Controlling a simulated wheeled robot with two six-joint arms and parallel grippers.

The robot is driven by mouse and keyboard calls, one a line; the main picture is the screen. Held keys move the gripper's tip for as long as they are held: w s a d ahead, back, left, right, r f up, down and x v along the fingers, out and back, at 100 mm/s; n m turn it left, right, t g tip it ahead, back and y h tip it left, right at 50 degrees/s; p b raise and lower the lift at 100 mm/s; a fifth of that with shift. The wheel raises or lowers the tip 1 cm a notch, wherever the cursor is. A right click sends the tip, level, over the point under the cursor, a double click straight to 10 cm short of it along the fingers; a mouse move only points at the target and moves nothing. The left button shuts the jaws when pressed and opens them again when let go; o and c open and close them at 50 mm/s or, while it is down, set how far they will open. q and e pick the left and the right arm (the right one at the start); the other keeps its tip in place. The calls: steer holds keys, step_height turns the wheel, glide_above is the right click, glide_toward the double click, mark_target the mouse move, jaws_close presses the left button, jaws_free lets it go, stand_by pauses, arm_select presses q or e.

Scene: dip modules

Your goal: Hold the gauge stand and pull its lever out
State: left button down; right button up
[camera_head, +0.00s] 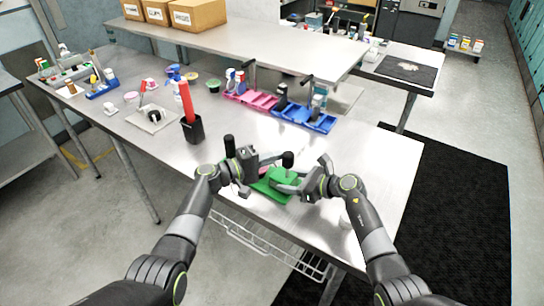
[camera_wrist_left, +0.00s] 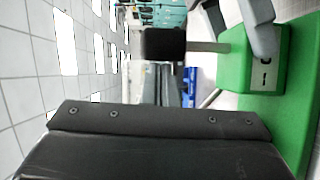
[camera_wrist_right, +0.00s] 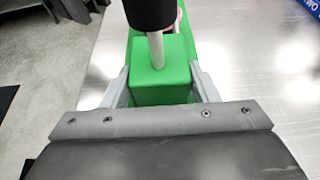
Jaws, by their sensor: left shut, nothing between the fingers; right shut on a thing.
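The green gauge stand (camera_head: 273,189) is a flat green base with a green block (camera_wrist_right: 158,78) on it. A pale rod rises from the block and ends in a black knob (camera_head: 288,158); the knob also shows in the right wrist view (camera_wrist_right: 150,12). My right gripper (camera_head: 299,183) is shut on the block, one grey finger on each side. My left gripper (camera_head: 268,157) is shut and empty, just left of the knob. In the left wrist view the knob (camera_wrist_left: 164,44) is ahead of its fingers; I cannot tell whether they touch.
Blue bins (camera_head: 303,117) and pink bins (camera_head: 251,98) stand behind the stand. A black cup (camera_head: 192,130) with a red object is to the left. The table right of the stand is mostly clear.

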mark_target(291, 159)
arm_select(q)
steer(key=shift+s+d+r, duration=0.1)
steer(key=shift+s+d, duration=0.05)
steer(key=shift+d, duration=0.05)
steer(key=shift+s+d+r+m+g+y, duration=0.2)
steer(key=shift+s+d+m+y, duration=0.15)
steer(key=shift+d+m+y, duration=0.25)
steer(key=shift+s+d+r+m+g+y, duration=0.1)
steer(key=shift+s+d+r+m+y, duration=0.2)
steer(key=shift+m, duration=0.5)
steer(key=shift+s+d+f, duration=0.1)
steer(key=shift+s+d, duration=0.3)
steer(key=shift+d, duration=0.2)
steer(key=shift+s+d+f, duration=0.1)
steer(key=shift+s+d, duration=0.3)
steer(key=shift+d, duration=0.15)
steer(key=shift+s+d, duration=0.1)
steer(key=shift+r, duration=0.1)
steer(key=shift+w+a+r, duration=0.2)
steer(key=shift+w, duration=0.15)
steer(key=shift+w+a+r, duration=0.7)
steer(key=shift+w+r, duration=0.25)
steer(key=shift+w, duration=0.05)
steer(key=r+v, duration=0.1)
steer(key=v, duration=0.9)
steer(key=shift+s+d+r, duration=0.2)
steer(key=shift+s+d, duration=0.1)
